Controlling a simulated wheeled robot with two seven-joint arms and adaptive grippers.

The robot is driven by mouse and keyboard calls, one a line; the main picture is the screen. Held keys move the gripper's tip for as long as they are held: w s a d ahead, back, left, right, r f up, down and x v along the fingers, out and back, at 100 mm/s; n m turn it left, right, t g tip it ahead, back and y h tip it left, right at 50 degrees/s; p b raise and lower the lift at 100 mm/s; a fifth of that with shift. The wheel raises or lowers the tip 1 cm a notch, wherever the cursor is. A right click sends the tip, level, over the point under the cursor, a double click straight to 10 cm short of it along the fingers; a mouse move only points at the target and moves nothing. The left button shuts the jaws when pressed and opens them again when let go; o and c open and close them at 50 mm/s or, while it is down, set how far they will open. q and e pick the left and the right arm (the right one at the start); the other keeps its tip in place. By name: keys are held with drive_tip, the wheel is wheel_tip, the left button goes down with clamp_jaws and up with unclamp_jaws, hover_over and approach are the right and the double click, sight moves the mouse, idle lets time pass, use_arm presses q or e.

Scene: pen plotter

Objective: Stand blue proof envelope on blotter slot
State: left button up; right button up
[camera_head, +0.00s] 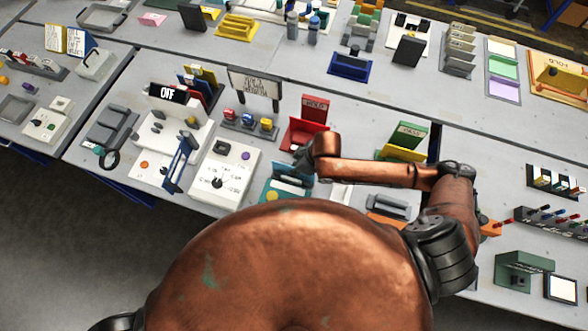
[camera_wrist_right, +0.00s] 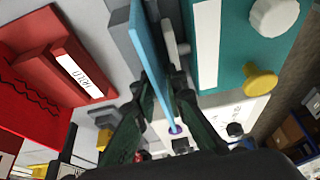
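In the right wrist view a thin light-blue plate, which I take as the blue proof envelope (camera_wrist_right: 147,45), stands edge-on between the fingers of my right gripper (camera_wrist_right: 163,84). The fingers close in on both its faces. A grey block (camera_wrist_right: 123,42) and a pale grey bar (camera_wrist_right: 173,40) lie on either side of the envelope's far end; they may be the blotter slot, but I cannot tell for sure. In the head view my right gripper (camera_head: 302,160) is over the table beside the teal panel (camera_head: 275,189), its fingers mostly hidden. My left gripper is not in view.
A red HOLD holder (camera_head: 306,125) stands close to my right gripper, left of it in the wrist view (camera_wrist_right: 62,70). The teal panel there (camera_wrist_right: 240,45) bears a white knob and a yellow knob (camera_wrist_right: 260,83). A green-and-yellow holder (camera_head: 402,142) stands behind my right forearm.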

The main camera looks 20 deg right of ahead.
drive_tip(key=p+v, duration=0.1)
drive_tip(key=v, duration=1.1)
drive_tip(key=shift+w, duration=0.1)
drive_tip(key=shift+a, duration=0.1)
